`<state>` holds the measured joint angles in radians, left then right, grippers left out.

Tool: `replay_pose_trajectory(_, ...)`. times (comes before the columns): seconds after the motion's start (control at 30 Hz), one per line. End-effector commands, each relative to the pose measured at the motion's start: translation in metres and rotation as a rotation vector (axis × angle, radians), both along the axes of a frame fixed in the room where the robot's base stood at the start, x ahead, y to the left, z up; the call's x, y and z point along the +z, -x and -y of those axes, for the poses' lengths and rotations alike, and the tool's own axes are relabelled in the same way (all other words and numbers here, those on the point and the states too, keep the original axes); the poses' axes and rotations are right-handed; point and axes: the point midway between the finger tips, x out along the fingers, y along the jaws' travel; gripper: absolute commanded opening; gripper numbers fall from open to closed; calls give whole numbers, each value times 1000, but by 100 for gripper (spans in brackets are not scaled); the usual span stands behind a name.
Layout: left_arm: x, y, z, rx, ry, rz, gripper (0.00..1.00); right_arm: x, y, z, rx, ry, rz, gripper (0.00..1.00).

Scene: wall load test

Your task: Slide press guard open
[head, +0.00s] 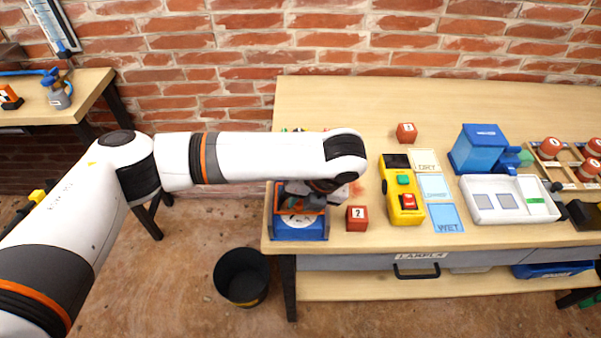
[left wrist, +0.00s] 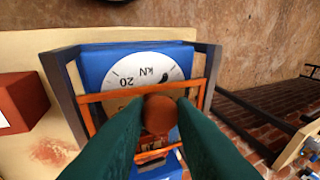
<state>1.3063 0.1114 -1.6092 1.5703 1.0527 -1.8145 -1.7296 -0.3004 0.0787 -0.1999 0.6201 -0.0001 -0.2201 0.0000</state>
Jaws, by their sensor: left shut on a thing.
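The press (head: 300,232) is a blue unit at the left front of the workbench, partly hidden under my left arm. In the left wrist view its blue body (left wrist: 92,62) carries a white kN dial (left wrist: 130,72). The guard (left wrist: 98,97) is an orange frame between dark side rails, standing across the lower part of the dial. A round brown-orange knob (left wrist: 158,115) sits at the middle of the guard. My left gripper (left wrist: 160,122) has its green fingers shut on this knob. In the head view the left gripper (head: 305,190) is over the press. My right gripper is not seen.
A red numbered cube (head: 357,218) stands close to the right of the press. Another red cube (head: 406,132), a yellow control box (head: 404,195), a blue device (head: 478,149) and a white tray (head: 480,201) lie further right. A black bucket (head: 241,277) is on the floor.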

Motion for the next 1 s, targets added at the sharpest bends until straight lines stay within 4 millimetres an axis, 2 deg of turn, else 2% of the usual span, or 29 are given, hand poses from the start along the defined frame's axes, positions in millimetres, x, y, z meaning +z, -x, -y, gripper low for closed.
replay_pose_trajectory(0.6, 1, 22, -1, 1, -2, -1, 3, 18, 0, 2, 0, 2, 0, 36)
replay_pose_trajectory(1.0, 0, 25, -1, 3, -2, 0, 3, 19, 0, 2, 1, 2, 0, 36)
